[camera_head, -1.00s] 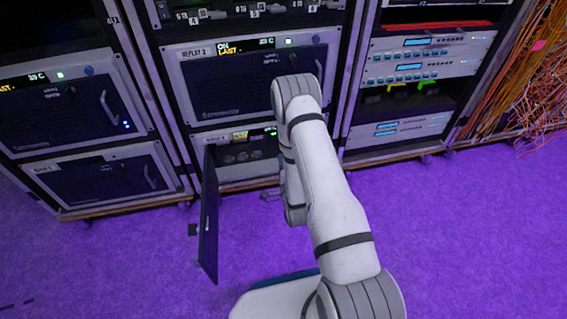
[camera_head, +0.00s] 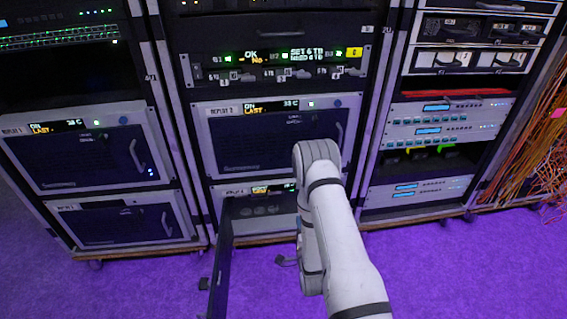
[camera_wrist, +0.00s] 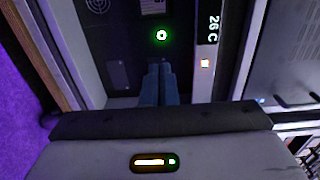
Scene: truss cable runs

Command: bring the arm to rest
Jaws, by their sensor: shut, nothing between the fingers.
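My arm (camera_head: 338,235) reaches forward from the lower right of the head view, its elbow bent in front of the middle rack. My gripper (camera_wrist: 160,72) shows in the wrist view with its two blue-grey fingers together and nothing between them. It points at the front of a unit with a round green light (camera_wrist: 162,35) and a "26 C" readout (camera_wrist: 213,28). In the head view the gripper itself is hidden behind the arm. The lower unit (camera_head: 262,207) of the middle rack has its dark door (camera_head: 221,262) swung open toward me.
A closed unit marked REPLAY 2 (camera_head: 262,140) sits above the open one. A left rack (camera_head: 85,155) and a right rack (camera_head: 425,120) flank it. Orange cables (camera_head: 540,150) hang at the far right. The purple floor (camera_head: 440,275) is clear at the lower right.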

